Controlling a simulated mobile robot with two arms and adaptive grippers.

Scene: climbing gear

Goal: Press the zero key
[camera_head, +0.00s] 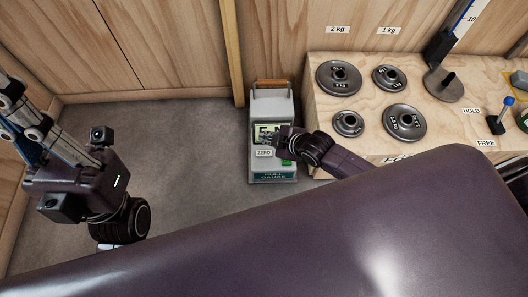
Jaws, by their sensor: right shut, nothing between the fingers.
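A grey pull gauge (258,108) with an orange-brown handle stands on the floor against the back wall. Its front has a lit display, a ZERO label (264,153) and a green key (287,163). My right gripper (268,138) is shut and empty. It is in front of the display, just above the ZERO label, and covers part of the readout. I cannot tell whether it touches the gauge. My left arm (85,185) is at the left, away from the gauge; its fingers are not clearly visible.
A wooden bench (435,85) at the right bears several dark disc weights (405,122) and a scale post (460,30). A blue-knobbed lever (500,115) stands between HOLD and FREE labels. Grey floor (190,150) left of the gauge is clear.

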